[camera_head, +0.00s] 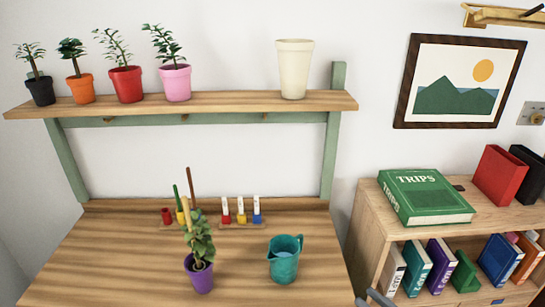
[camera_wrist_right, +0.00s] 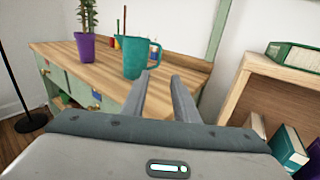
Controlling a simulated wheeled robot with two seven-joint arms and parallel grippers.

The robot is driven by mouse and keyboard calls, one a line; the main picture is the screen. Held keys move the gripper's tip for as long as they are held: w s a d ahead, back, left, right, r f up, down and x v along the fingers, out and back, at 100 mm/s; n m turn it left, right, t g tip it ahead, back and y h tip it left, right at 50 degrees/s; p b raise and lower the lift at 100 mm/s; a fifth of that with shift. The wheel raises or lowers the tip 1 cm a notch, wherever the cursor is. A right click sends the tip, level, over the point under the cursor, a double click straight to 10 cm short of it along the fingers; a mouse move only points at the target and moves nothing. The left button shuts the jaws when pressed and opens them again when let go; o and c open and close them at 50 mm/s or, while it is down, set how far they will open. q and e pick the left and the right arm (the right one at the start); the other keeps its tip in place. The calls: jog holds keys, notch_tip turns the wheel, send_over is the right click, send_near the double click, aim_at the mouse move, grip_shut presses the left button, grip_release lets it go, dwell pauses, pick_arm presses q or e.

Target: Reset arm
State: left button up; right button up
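My right gripper (camera_wrist_right: 160,78) is open and empty in the right wrist view, with its two grey fingers apart in front of the table. Only a small grey part of the right gripper (camera_head: 375,298) shows at the bottom edge of the head view, right of the table. My left gripper is not in view. A teal pitcher (camera_head: 284,262) stands upright on the wooden table (camera_head: 110,262). The pitcher (camera_wrist_right: 139,60) appears beyond the fingertips in the wrist view, apart from them as far as I can tell.
A purple pot (camera_head: 200,275) with a plant stands left of the pitcher. Several potted plants and a cream pot (camera_head: 294,70) stand on the shelf (camera_head: 225,103). A bookcase (camera_head: 365,225) with a green book (camera_head: 425,197) is on the right. The table's front left is clear.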

jog(key=s+d+f+m+g+h, duration=0.1)
jog(key=s+d+f+m+h, duration=0.15)
jog(key=f+m, duration=0.7)
jog(key=s+d+f+m+g+h, duration=0.1)
jog(key=s+d+f+m+h, duration=0.15)
jog(key=f+m, duration=0.75)
jog(key=s+d+f+m+g+h, duration=0.1)
jog(key=s+d+f+m+h, duration=0.25)
jog(key=f, duration=1.05)
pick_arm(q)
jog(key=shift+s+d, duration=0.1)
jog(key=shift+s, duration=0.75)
pick_arm(e)
jog(key=s+a+f+m+g, duration=0.4)
jog(key=s+f+m, duration=0.4)
jog(key=s+f, duration=0.3)
jog(key=s+a+f+m+g+h, duration=0.1)
jog(key=s+a+f+m+g, duration=0.3)
jog(key=s, duration=1.3)
notch_tip(320, 180, down, 7)
jog(key=a+m, duration=0.3)
jog(key=m, duration=0.2)
jog(key=shift+s+m, duration=0.25)
jog(key=shift+m, duration=0.05)
jog(key=shift+r, duration=0.1)
